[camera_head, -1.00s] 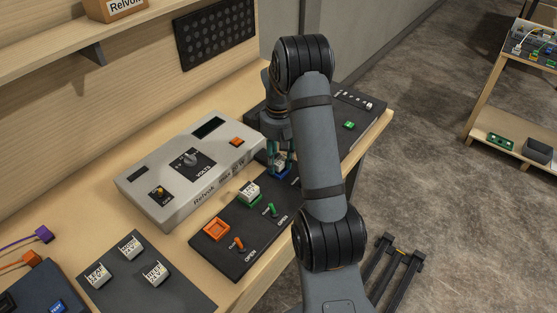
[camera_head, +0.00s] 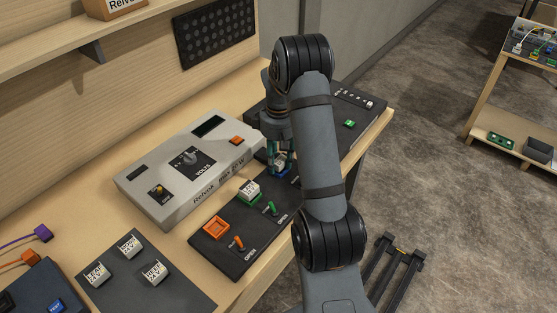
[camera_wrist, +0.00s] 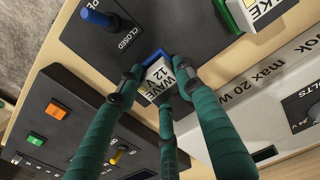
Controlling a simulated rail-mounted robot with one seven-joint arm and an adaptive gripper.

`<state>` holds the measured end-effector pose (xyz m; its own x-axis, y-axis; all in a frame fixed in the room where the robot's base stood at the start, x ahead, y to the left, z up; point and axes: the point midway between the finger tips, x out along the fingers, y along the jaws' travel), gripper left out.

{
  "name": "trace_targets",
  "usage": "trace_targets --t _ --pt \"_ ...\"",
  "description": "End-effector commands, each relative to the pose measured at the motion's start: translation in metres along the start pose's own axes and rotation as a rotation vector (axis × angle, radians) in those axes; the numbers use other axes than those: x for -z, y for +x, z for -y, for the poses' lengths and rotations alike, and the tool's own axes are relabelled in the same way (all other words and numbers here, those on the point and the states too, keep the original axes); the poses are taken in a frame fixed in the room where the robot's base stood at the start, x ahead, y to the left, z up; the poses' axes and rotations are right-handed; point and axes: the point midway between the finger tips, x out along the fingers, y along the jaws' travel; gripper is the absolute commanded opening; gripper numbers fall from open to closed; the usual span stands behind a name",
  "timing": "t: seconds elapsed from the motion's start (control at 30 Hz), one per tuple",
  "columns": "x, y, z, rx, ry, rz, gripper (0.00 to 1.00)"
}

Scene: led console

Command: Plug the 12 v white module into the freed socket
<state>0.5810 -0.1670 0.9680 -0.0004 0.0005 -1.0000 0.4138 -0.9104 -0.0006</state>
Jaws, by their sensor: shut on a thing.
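My gripper (camera_wrist: 157,84) is shut on a white module (camera_wrist: 161,74) lettered "WAVE 12 V", with its green fingers around it. The module is at the blue socket (camera_wrist: 148,60) on the dark panel (camera_wrist: 182,22). The blue rim shows beside the module; I cannot tell whether it is fully seated. In the head view my gripper (camera_head: 279,160) is low over the panel's far end, and my arm hides part of that area.
A white module (camera_head: 249,190) stands in the green socket. The orange socket (camera_head: 215,228) is empty. Green (camera_head: 271,208) and orange (camera_head: 238,243) toggles stand beside them. The grey Relvok console (camera_head: 190,165) lies behind. Several white modules sit on a dark mat (camera_head: 125,290) at lower left.

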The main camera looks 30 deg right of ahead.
Motion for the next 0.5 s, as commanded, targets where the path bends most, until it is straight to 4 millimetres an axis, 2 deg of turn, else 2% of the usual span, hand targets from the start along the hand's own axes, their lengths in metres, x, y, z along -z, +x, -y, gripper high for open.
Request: trace_targets --t 0.47,0.5 --pt "0.0002 0.0019 -0.0001 0.0 0.0 -0.001 0.1" --pt "0.0002 0.0019 0.0 0.0 0.0 0.0 0.37"
